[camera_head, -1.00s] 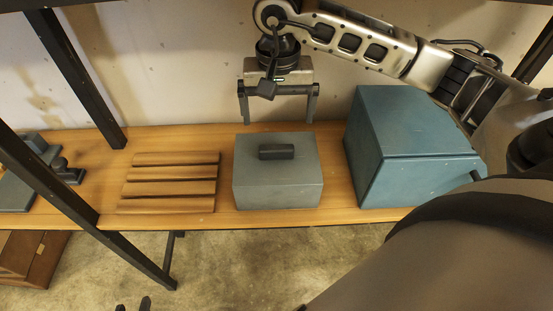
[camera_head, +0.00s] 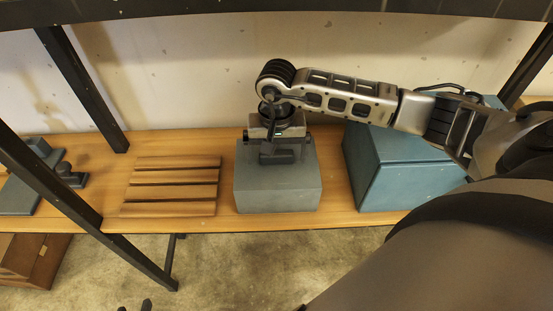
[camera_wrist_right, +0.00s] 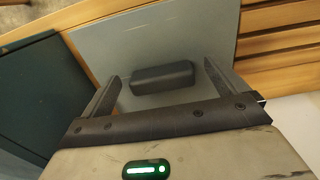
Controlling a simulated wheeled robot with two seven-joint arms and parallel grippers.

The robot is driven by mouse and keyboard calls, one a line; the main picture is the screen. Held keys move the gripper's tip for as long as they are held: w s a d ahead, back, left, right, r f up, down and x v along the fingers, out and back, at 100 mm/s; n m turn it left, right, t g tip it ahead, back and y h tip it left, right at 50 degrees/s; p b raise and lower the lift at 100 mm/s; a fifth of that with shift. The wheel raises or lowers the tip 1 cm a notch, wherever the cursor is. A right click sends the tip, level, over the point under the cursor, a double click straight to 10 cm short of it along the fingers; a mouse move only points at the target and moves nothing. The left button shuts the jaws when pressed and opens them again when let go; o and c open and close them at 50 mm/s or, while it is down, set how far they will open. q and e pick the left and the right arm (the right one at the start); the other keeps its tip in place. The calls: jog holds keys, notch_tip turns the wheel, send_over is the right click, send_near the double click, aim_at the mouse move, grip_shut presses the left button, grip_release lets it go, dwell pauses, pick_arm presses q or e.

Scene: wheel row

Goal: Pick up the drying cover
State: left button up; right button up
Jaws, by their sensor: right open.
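The drying cover (camera_head: 278,190) is a grey box-shaped cover with a dark bar handle on top. It sits on the wooden bench, and my right gripper hides part of its top in the head view. In the right wrist view, the cover (camera_wrist_right: 165,38) shows its flat top and its handle (camera_wrist_right: 162,78). My right gripper (camera_head: 278,150) is open above the cover, its fingers on either side of the handle and not closed on it. At the bottom edge of the head view, two small dark tips (camera_head: 134,306) may be my left gripper, mostly cut off.
A blue-teal box (camera_head: 410,170) stands right of the cover, under my right arm. A slatted wooden rack (camera_head: 170,187) lies to the left. A grey tool (camera_head: 35,180) is at the far left. Dark frame posts (camera_head: 85,95) cross the left side, and a wall is behind.

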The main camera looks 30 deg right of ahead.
jog(key=c, duration=1.3)
jog(key=shift+r, duration=0.1)
notch_tip(320, 180, up, 10)
jog(key=shift+f+b, duration=0.1)
jog(key=shift+b, duration=0.4)
